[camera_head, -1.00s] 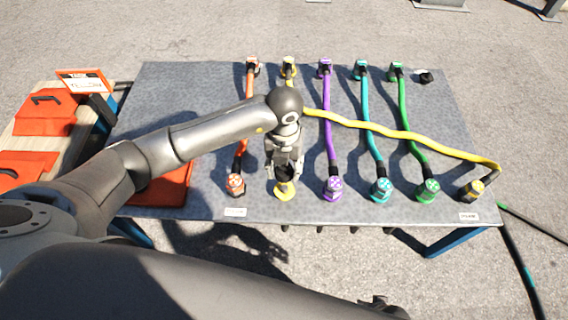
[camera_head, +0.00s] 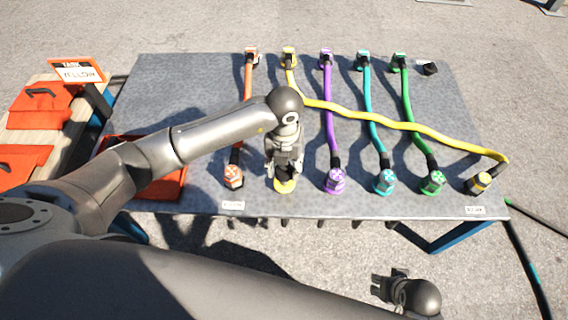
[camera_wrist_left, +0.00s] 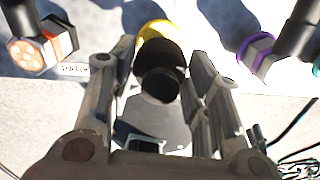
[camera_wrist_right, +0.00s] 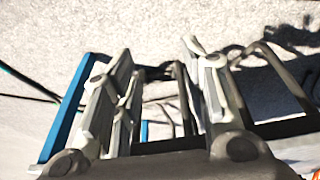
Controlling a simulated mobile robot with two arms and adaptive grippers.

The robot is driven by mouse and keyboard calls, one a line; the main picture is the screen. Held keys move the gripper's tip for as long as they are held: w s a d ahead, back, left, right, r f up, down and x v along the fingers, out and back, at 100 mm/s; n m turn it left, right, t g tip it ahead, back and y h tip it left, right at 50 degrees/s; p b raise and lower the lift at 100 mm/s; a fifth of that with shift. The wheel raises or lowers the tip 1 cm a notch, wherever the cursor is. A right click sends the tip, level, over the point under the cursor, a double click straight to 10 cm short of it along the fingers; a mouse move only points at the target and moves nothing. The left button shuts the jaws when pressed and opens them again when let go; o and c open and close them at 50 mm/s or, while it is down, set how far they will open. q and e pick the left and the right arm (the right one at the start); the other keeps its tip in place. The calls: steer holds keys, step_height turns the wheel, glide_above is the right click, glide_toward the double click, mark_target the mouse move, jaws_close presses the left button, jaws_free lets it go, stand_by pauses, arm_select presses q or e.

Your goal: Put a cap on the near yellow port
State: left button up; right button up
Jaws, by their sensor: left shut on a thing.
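The near yellow port (camera_head: 285,187) shows as a yellow ring at the table's front edge, between the orange and purple connectors. In the left wrist view its yellow rim (camera_wrist_left: 152,28) lies just beyond the fingers. My left gripper (camera_head: 284,170) is directly over the port, shut on a black cap (camera_wrist_left: 160,78). The fingers and cap hide most of the port, and I cannot tell whether the cap touches it. My right gripper (camera_head: 380,284) is open and empty in front of the table; its spread fingers show in the right wrist view (camera_wrist_right: 158,75).
Orange (camera_head: 234,177), purple (camera_head: 335,181), teal (camera_head: 384,182) and green (camera_head: 432,182) connectors line the front edge. The yellow cable (camera_head: 400,124) crosses the others to a connector (camera_head: 481,183) at front right. Another black piece (camera_head: 428,68) lies at back right. The sign (camera_head: 77,72) reads yellow.

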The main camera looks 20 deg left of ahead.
arm_select(q)
step_height(320, 180, down, 3)
steer(key=shift+r+b, duration=0.1)
steer(key=shift+b, duration=0.9)
steer(key=shift+f, duration=0.4)
arm_select(e)
steer(key=w+v, duration=0.2)
steer(key=v, duration=0.7)
steer(key=shift+s+r+t, duration=0.3)
steer(key=shift+s+r, duration=0.05)
steer(key=shift+w+f, duration=0.15)
steer(key=shift+f, duration=0.05)
steer(key=shift+f, duration=0.25)
